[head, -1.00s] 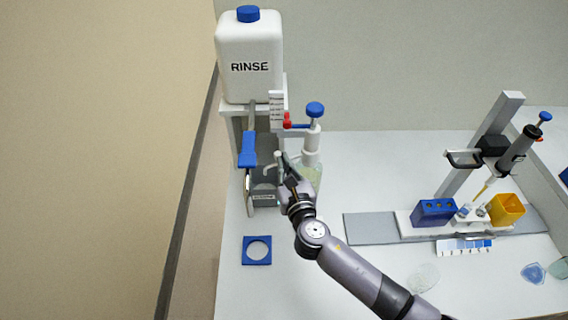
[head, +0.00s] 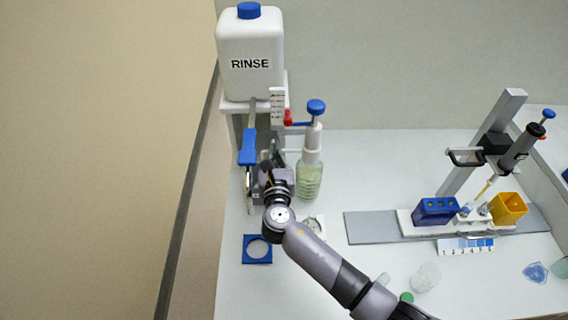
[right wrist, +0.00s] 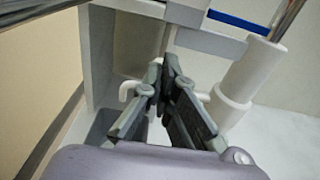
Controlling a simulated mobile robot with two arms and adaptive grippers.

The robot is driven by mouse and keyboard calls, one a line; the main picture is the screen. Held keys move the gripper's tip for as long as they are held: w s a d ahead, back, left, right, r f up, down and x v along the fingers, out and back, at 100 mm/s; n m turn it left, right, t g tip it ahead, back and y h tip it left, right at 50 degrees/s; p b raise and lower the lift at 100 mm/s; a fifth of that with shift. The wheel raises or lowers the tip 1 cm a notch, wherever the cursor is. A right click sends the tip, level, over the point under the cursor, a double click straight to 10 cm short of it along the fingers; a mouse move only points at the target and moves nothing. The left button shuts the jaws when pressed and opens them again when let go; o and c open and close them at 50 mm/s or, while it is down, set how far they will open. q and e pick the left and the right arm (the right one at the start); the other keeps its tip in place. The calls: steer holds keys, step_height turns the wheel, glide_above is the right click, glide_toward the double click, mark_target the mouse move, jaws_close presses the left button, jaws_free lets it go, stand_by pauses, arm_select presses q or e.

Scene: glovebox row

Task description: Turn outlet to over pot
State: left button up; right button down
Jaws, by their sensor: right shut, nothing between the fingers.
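The outlet (right wrist: 127,92) is a thin white tube with a bent-down end. In the right wrist view it runs left from the white dispenser column (right wrist: 236,85), its middle hidden behind my fingers. My right gripper (right wrist: 166,72) is shut and empty, its fingertips at the tube; whether they touch it I cannot tell. In the head view my right gripper (head: 268,168) hides the outlet beside the dispenser bottle (head: 310,180), which has a blue knob (head: 316,107). I cannot tell for sure which vessel is the pot; a small round dish (head: 315,224) is partly behind my arm. My left gripper is not in view.
The white RINSE tank (head: 250,75) stands on a shelf, with a blue lever (head: 248,146) below. A blue square holder (head: 257,249) lies in front. A pipette stand (head: 495,140), blue rack (head: 435,211) and yellow box (head: 508,208) are at right. A clear cup (head: 425,277) lies near my forearm.

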steer(key=s, duration=1.2)
steer(key=shift+d+r, duration=0.15)
steer(key=shift+r, duration=0.2)
